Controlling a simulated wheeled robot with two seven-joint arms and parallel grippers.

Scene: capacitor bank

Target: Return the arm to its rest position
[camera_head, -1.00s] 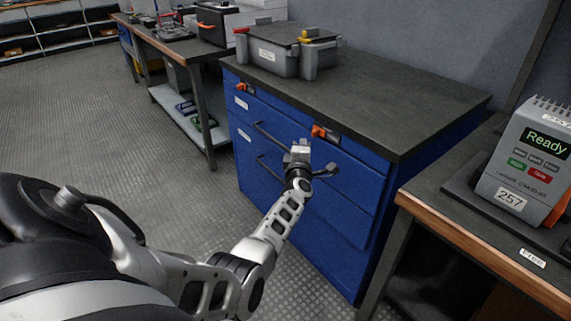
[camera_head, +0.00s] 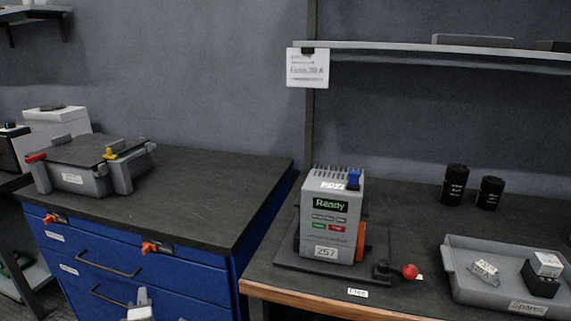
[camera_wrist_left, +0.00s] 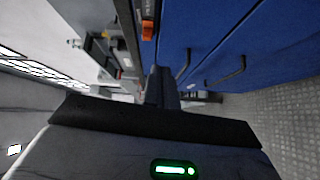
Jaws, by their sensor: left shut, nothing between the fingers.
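My left gripper (camera_head: 141,303) shows at the bottom edge of the head view, in front of the blue drawer cabinet (camera_head: 185,263). Only its tip end is in the picture; the rest of the arm is cut off below. In the left wrist view the gripper (camera_wrist_left: 161,75) is shut and empty, with its dark fingers together. The cabinet's blue drawer fronts (camera_wrist_left: 205,40) are beside the fingers there. My right gripper is in neither view.
A grey lidded box (camera_head: 75,180) stands on the cabinet top. A grey device reading "Ready" (camera_head: 330,225), a red-knobbed lever (camera_head: 409,271), two black cylinders (camera_head: 455,185) and a spares tray (camera_head: 452,284) are on the right bench. Drawer handles (camera_head: 110,268) stick out near my gripper.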

